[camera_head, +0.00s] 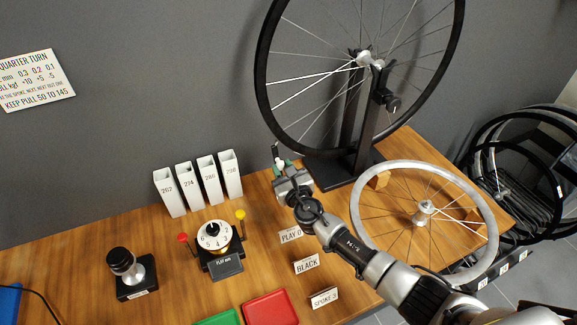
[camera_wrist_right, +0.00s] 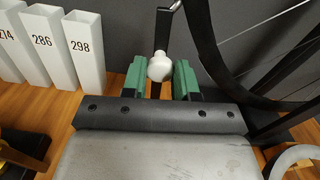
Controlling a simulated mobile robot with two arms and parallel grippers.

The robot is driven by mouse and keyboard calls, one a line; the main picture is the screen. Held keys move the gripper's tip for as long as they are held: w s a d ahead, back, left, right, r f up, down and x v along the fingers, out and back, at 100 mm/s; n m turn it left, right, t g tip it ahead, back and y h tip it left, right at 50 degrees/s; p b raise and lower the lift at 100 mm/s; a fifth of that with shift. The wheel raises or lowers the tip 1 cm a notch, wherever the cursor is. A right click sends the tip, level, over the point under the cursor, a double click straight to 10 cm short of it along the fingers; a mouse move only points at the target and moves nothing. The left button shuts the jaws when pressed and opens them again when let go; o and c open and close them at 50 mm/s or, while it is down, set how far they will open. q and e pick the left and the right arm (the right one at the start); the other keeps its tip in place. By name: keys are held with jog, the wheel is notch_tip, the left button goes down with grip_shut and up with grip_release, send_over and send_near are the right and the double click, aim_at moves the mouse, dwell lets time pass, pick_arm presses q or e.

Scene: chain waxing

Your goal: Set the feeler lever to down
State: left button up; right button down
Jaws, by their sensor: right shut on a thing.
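The feeler lever (camera_wrist_right: 166,28) is a dark bar with a rounded white knob (camera_wrist_right: 160,66), at the top middle of the right wrist view. My right gripper (camera_wrist_right: 160,80) has green finger pads on both sides of the knob and is shut on it. In the head view the right gripper (camera_head: 282,166) is at the lower left of the truing stand, beside the wheel's rim. The lever (camera_head: 276,151) shows there as a small upright piece above the fingers, and its lower part is hidden by the gripper. My left gripper is not in view.
A black-tyred wheel (camera_head: 266,105) stands in the dark truing stand (camera_head: 362,140). Numbered white holders (camera_head: 209,180) stand left of the gripper. A dial gauge (camera_head: 213,235) and a black-knobbed tool (camera_head: 122,262) are at left. A bare wheel (camera_head: 362,222) lies at right, near my arm.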

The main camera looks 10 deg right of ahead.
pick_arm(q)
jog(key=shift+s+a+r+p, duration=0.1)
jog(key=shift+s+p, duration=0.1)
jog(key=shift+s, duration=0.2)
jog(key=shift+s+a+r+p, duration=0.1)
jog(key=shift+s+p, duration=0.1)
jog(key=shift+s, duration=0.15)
pick_arm(e)
jog(key=s+a+f+n, duration=0.1)
jog(key=a+f+n, duration=0.1)
jog(key=a+n, duration=0.3)
jog(key=shift+s+a+f+n, duration=0.15)
jog(key=shift+a+f+n, duration=0.2)
jog(key=shift+a, duration=0.5)
jog(key=c, duration=0.8)
grip_release()
jog(key=shift+c, duration=0.2)
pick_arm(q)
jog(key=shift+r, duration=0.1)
pick_arm(e)
jog(key=shift+s, duration=0.1)
